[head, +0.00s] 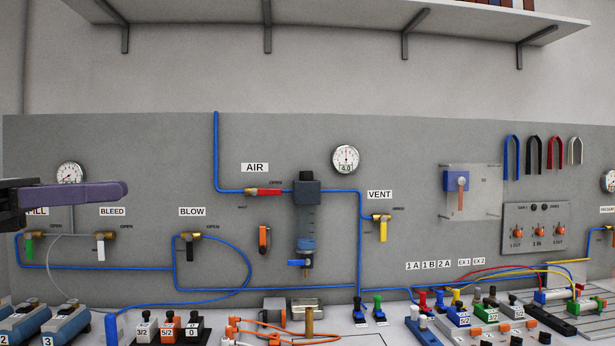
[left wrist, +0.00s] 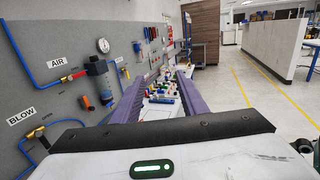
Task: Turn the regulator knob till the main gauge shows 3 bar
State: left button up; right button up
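The regulator (head: 306,225) is a dark grey unit with a clear bowl, mounted on the panel in the blue air line. Its knob (head: 307,176) appears to be the dark cap on top. A round white gauge (head: 345,158), likely the main one, hangs up and right of it; its small digits look like 4.0, and the needle is too small to read surely. The regulator also shows in the left wrist view (left wrist: 98,82), left of the fingers. My left gripper (head: 124,192) is at the far left, well apart from the knob. Its purple fingers (left wrist: 160,80) are spread and empty.
A red-handled AIR valve (head: 264,192) sits just left of the regulator, and a yellow VENT valve (head: 382,226) to its right. Another gauge (head: 70,173) is partly behind my left gripper. A shelf (head: 330,22) overhangs above. The bench below is crowded with fittings.

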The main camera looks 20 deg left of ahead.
aim_at(304, 175)
jog(key=i, duration=1.7)
